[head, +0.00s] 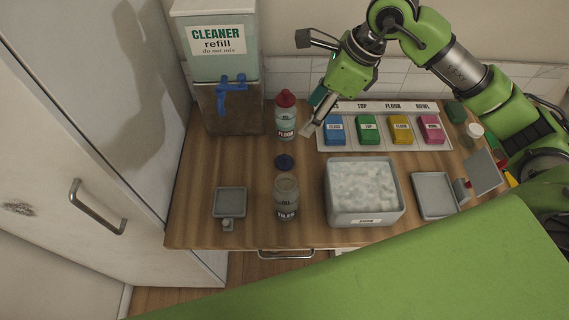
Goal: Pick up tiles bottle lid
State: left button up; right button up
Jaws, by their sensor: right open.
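A small round dark blue lid (285,162) lies on the wooden counter. Just below it in the picture stands the open clear bottle labelled TILES (287,203), upright with no lid on it. My right gripper (315,118) reaches down from the upper right, open and empty. Its fingertips are above and to the right of the lid, apart from it, close to the right side of the red-capped bottle labelled FLOOR (285,118). My left gripper is out of view.
A cleaner refill tank (218,60) with a blue tap stands at the back left. A small grey tray (230,201) lies left of the open bottle, and a grey tub (333,208) of pale contents stands right. Colored labelled blocks (367,130) line the back.

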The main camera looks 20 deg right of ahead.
notch_tip(320, 180, down, 6)
jog(key=b, duration=0.5)
jog(key=p, duration=0.1)
send_near(287, 157)
jog(key=x, duration=0.4)
jog(key=shift+a+f, duration=0.15)
jog(key=shift+f, duration=0.2)
jog(key=p+x, duration=0.2)
jog(key=x, duration=0.3)
jog(key=shift+f, duration=0.2)
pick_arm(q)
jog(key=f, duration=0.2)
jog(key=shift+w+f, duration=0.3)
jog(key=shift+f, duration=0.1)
pick_arm(e)
jog(key=c, duration=0.8)
